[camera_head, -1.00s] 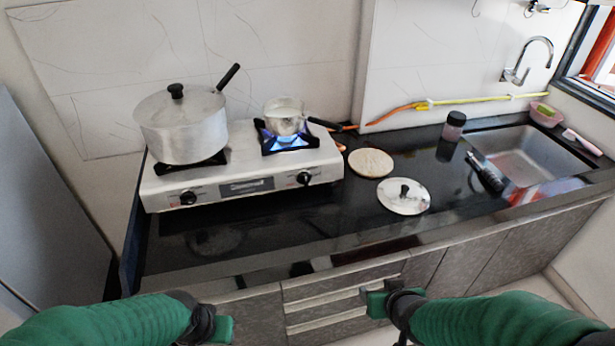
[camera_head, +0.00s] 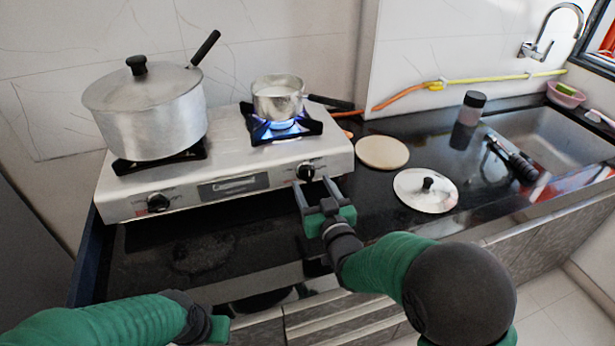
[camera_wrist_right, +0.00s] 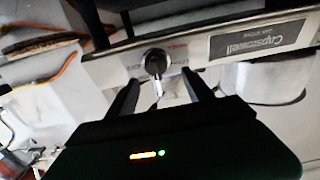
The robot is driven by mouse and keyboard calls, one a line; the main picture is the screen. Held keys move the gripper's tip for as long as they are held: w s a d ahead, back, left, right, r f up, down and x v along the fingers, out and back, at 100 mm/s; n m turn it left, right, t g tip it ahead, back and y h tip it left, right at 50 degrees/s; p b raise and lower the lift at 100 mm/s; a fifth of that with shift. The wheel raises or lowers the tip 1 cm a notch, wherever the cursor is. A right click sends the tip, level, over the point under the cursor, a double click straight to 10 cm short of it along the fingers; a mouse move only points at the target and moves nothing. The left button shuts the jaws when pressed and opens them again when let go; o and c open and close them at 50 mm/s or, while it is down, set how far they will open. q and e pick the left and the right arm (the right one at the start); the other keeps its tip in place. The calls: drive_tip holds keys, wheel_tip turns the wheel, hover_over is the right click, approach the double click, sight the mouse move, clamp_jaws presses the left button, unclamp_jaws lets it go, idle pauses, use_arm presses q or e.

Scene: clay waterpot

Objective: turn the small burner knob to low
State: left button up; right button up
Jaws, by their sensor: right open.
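The small burner knob (camera_head: 305,172) is a round black knob on the right of the stove's front panel. In the right wrist view the knob (camera_wrist_right: 156,62) sits ahead, between the lines of the two fingers. My right gripper (camera_head: 315,184) is open and empty, its fingertips close in front of and just below the knob; contact cannot be told. The small burner (camera_head: 283,128) shows a blue flame under a small pot (camera_head: 277,98) with a dark handle. My left gripper (camera_head: 218,328) is at the bottom left, away from the stove; its fingers do not show clearly.
A large lidded pot (camera_head: 150,115) stands on the left burner, above a second knob (camera_head: 158,202). A round wooden board (camera_head: 382,152), a metal lid (camera_head: 410,195) and a dark-capped jar (camera_head: 468,115) are on the black counter. The sink (camera_head: 555,135) is at the right.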

sight(309, 175)
drive_tip(key=x, duration=0.4)
drive_tip(key=shift+w+d, duration=0.15)
drive_tip(key=shift+d, duration=0.05)
drive_tip(key=shift+w+d, duration=0.1)
drive_tip(key=shift+w, duration=0.1)
drive_tip(key=shift+a, duration=0.25)
drive_tip(key=c, duration=0.6)
drive_tip(key=shift+d, duration=0.1)
clamp_jaws()
